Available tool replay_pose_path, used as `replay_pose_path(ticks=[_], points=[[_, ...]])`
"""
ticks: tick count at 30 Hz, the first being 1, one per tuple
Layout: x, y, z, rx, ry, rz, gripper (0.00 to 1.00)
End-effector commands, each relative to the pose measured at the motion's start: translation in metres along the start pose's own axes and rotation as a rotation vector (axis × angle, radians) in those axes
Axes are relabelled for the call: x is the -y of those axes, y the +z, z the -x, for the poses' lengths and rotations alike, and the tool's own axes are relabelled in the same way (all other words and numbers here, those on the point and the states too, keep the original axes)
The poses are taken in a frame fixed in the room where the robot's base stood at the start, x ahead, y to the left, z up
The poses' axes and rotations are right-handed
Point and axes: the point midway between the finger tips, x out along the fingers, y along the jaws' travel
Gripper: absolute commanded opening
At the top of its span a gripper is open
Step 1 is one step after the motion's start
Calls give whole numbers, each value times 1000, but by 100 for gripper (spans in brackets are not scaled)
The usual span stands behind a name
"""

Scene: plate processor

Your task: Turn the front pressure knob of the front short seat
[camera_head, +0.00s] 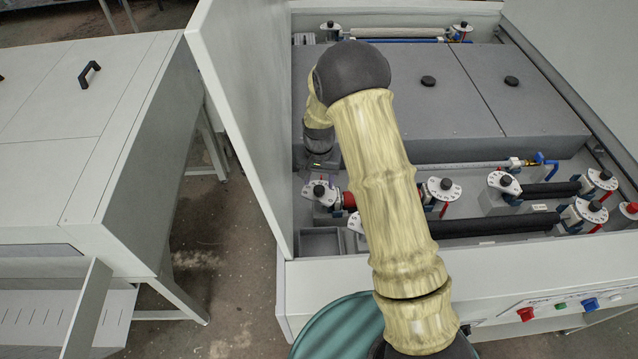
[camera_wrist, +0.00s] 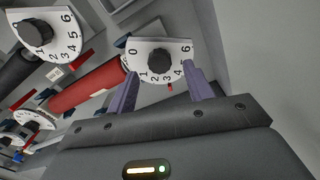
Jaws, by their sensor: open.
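A black pressure knob (camera_wrist: 161,63) sits on a white dial plate (camera_wrist: 137,47) marked 0 to 6, at one end of a short red roller (camera_wrist: 88,90). In the head view, this knob (camera_head: 319,190) is at the left end of the red roller (camera_head: 349,200). My gripper (camera_wrist: 160,76) is open, with its two purple-grey fingers on either side of the knob in the wrist view. A gap shows on both sides, so the fingers do not appear to grip it. In the head view, my arm covers the roller's middle.
Another black knob (camera_wrist: 37,33) on a numbered dial stands beside it, at the end of a black roller (camera_head: 485,227). The red roller's other knob (camera_head: 446,184) is to the right. A tall white panel (camera_head: 240,120) rises close to my arm's left. Grey covers (camera_head: 440,110) lie behind.

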Motion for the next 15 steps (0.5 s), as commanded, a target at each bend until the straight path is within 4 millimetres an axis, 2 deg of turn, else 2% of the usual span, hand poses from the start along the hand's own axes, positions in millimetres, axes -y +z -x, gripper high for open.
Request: replay_pose_path(ticks=[7, 15], points=[[0, 1, -31, 3, 1, 0, 52], [0, 0, -40, 0, 0, 0, 52]])
